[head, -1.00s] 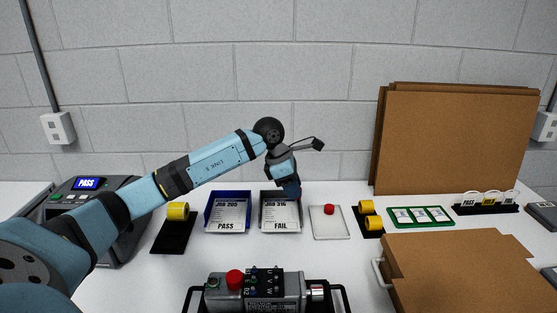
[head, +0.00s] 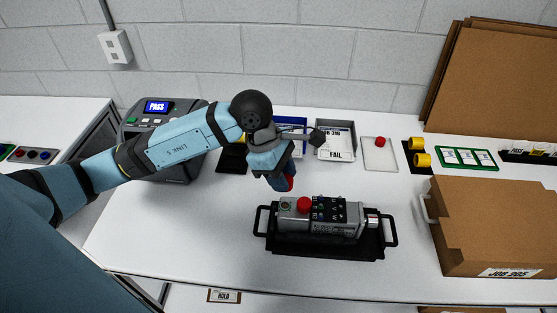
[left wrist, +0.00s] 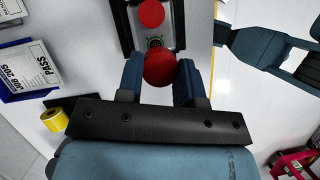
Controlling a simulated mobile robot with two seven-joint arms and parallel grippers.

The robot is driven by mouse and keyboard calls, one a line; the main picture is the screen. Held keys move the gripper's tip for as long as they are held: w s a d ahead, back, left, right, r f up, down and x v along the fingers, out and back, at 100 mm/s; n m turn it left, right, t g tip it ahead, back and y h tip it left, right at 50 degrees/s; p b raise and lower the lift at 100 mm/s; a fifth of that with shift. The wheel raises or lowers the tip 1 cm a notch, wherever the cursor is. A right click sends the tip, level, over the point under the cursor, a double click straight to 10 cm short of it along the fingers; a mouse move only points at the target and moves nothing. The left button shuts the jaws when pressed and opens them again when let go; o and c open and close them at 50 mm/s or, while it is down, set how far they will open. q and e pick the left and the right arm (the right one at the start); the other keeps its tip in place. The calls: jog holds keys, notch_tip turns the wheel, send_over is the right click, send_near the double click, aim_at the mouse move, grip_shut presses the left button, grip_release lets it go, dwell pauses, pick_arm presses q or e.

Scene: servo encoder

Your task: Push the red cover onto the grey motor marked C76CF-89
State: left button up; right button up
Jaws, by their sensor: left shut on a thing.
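The grey motor (head: 330,222) lies in a black carrier with side handles on the table; its marking is too small to read. It bears a red knob (head: 304,204) and dark terminals. A round socket (left wrist: 155,42) shows at its end in the left wrist view. My left gripper (head: 283,182) points down above the motor's left end. It is shut on the red cover (head: 291,183), which also shows between its fingers in the left wrist view (left wrist: 159,69). The cover appears above the motor and apart from it.
Behind are the FAIL tray (head: 336,140), a pale mat (head: 378,156) with a red piece (head: 380,141), and yellow rolls (head: 421,160). A cardboard box (head: 490,235) stands right of the motor. The tester (head: 160,125) is back left. The table left of the motor is clear.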

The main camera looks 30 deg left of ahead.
aim_at(289, 206)
pick_arm(q)
jog(key=shift+d+f+b, duration=0.1)
jog(key=shift+f+b, duration=0.2)
jog(key=shift+f, duration=0.25)
jog(key=shift+f+b, duration=0.55)
jog(key=shift+f, duration=0.7)
jog(key=shift+f+b, duration=0.3)
jog(key=shift+f, duration=0.4)
jog(key=shift+f+b, duration=0.95)
jog(key=shift+b, duration=0.3)
